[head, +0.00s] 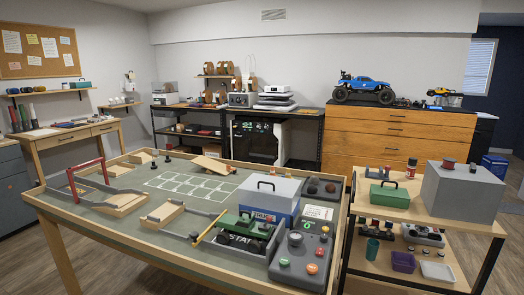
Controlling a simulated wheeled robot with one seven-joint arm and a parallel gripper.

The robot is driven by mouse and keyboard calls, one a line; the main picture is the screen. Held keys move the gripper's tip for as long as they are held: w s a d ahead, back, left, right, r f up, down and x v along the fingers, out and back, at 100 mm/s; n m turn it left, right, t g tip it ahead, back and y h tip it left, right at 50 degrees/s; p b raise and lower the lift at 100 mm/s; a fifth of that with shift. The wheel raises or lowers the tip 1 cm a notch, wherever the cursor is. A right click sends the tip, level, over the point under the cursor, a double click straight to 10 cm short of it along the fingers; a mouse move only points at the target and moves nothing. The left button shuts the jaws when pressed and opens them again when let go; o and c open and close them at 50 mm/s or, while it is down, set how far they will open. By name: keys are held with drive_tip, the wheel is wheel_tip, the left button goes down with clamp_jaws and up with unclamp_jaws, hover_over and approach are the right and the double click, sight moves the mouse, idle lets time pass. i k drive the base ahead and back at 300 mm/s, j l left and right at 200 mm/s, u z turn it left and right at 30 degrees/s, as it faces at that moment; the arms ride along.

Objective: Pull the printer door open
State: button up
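A dark-framed, box-shaped machine that looks like the printer (259,140) stands at the back of the room, under the black bench top. Its front looks like a glass panel with pale and dark parts showing inside. I cannot make out a handle or hinge at this size, nor tell clearly whether the door is shut. My gripper is not in view.
A wide wooden table (60,212) with a crawler course fills the foreground. A wooden cart (390,212) with a grey box (462,190) stands at right. A wooden drawer cabinet (385,140) is right of the printer. Wood floor shows at left (22,262).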

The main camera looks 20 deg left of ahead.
sight(264, 146)
drive_tip(key=j+u, duration=0.25)
drive_tip(key=u, duration=0.15)
drive_tip(key=i+j+u, duration=0.2)
drive_tip(key=j+u, duration=0.25)
drive_tip(key=i+j+u, duration=0.25)
drive_tip(key=j+u, duration=0.2)
drive_tip(key=j, duration=0.15)
drive_tip(key=i+j+u, duration=0.7)
drive_tip(key=u, duration=0.15)
drive_tip(key=i+j+u, duration=0.45)
drive_tip(key=i, duration=0.5)
drive_tip(key=i+l+u, duration=0.1)
drive_tip(key=i+u, duration=0.35)
drive_tip(key=i, duration=2.55)
drive_tip(key=i+j+z, duration=0.1)
drive_tip(key=i+z, duration=0.25)
drive_tip(key=i, duration=0.75)
drive_tip(key=i+l+z, duration=0.1)
drive_tip(key=i+z, duration=0.15)
drive_tip(key=z, duration=0.25)
drive_tip(key=i+z, duration=0.3)
drive_tip(key=z, duration=0.15)
drive_tip(key=i+j+z, duration=0.1)
drive_tip(key=i+z, duration=0.15)
drive_tip(key=z, duration=0.25)
drive_tip(key=i+l+z, duration=0.15)
drive_tip(key=i+z, duration=0.95)
drive_tip(key=i, duration=1.6)
